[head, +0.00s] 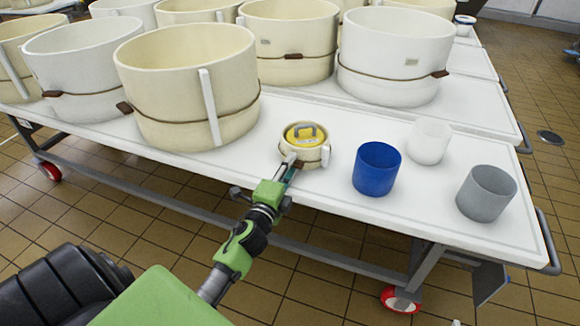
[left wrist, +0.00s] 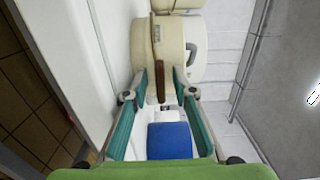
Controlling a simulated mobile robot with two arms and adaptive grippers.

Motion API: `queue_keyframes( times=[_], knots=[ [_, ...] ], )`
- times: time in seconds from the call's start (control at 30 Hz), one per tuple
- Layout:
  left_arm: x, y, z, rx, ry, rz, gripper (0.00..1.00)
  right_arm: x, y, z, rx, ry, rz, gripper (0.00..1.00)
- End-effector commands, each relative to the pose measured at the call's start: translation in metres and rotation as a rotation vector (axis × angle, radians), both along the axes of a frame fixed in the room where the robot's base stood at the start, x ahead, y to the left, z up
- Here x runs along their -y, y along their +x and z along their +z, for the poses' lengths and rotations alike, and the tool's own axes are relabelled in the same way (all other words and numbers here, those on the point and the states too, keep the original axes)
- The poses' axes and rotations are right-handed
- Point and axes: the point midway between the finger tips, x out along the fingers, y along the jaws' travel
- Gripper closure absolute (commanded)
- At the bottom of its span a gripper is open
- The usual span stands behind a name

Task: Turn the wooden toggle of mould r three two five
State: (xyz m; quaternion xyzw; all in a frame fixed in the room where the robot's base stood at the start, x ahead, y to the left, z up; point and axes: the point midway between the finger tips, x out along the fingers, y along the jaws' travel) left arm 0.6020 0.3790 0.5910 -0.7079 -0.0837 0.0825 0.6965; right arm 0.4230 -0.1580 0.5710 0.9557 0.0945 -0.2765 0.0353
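In the left wrist view the mould (left wrist: 174,46) shows sideways, with a small label (left wrist: 157,34) too small to read. Its brown wooden toggle (left wrist: 157,62) lies lengthwise between my fingers. My left gripper (head: 292,166) reaches the mould's near side. In the left wrist view my left gripper (left wrist: 159,80) is open, one finger on each side of the toggle, with gaps visible. My right gripper is not in view.
Right of the mould stand a blue cup (head: 377,169), a white cup (head: 429,141) and a grey cup (head: 486,193). Large cream and white moulds, such as one cream mould (head: 165,110), fill the table (head: 225,175) behind. The table's front strip is free.

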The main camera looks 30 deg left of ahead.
Motion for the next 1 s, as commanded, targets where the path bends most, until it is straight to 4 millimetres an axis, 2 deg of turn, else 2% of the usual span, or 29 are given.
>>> queue_keyframes(
  times=[0.17,0.5,0.63,0.8,1.0],
  knots=[
    [0.003,-0.011,-0.001,-0.002,0.0,0.0,0.75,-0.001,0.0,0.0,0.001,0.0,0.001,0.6],
    [0.019,-0.079,-0.002,-0.003,-0.005,0.002,0.75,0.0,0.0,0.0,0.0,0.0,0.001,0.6],
    [0.024,-0.1,-0.001,-0.002,-0.003,0.002,0.75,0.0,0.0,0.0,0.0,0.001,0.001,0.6],
    [0.027,-0.114,0.0,-0.001,-0.001,0.001,0.75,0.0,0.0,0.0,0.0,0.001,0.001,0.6],
    [0.028,-0.117,0.0,0.0,0.0,0.0,0.75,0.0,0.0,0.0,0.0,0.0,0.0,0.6]
  ],
)
